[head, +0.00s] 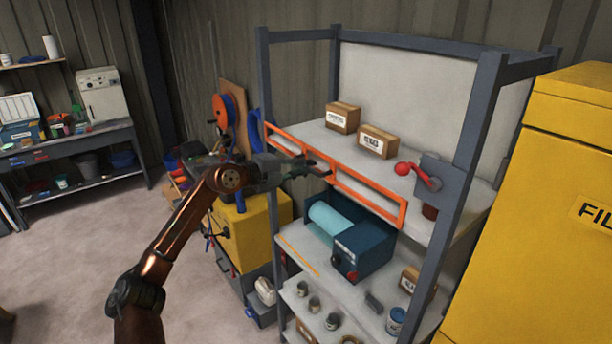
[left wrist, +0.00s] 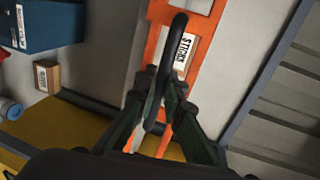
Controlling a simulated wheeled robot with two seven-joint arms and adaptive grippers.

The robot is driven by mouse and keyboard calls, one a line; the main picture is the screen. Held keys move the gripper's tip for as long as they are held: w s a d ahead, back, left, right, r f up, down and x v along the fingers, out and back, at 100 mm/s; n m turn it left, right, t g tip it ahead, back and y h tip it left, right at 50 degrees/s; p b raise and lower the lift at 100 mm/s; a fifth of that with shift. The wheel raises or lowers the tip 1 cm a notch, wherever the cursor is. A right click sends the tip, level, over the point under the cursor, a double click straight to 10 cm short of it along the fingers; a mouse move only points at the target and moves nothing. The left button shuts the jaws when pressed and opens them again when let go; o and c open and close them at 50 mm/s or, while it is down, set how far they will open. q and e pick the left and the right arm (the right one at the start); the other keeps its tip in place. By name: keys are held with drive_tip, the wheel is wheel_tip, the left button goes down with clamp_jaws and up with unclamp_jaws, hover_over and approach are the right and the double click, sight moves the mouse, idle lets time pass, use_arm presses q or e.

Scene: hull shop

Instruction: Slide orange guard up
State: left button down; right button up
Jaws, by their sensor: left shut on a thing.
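The orange guard (head: 370,187) is a long open frame across the front of the upper shelf, roughly level with the shelf board. It also shows in the left wrist view (left wrist: 204,24), with a black handle (left wrist: 178,28) standing out from it. My left gripper (head: 318,166) reaches the middle of the guard from the left. In the left wrist view my left gripper (left wrist: 162,98) is shut on the black handle. In the head view the gripper hides most of the handle. My right gripper is in neither view.
Two cardboard boxes (head: 377,141) stand on the upper shelf behind the guard. A red-knobbed lever (head: 404,169) is on the right post. A blue machine (head: 364,246) sits below. A yellow cabinet (head: 570,150) stands close on the right.

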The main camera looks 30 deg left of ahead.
use_arm(q)
drive_tip(key=shift+r, duration=0.6)
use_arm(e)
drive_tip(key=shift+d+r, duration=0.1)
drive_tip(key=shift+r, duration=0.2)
use_arm(q)
drive_tip(key=c, duration=2.1)
unclamp_jaws()
drive_tip(key=shift+o, duration=0.3)
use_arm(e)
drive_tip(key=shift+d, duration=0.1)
use_arm(q)
drive_tip(key=shift+f, duration=0.15)
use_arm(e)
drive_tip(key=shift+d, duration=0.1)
use_arm(q)
drive_tip(key=v, duration=1.2)
drive_tip(key=shift+s, duration=0.1)
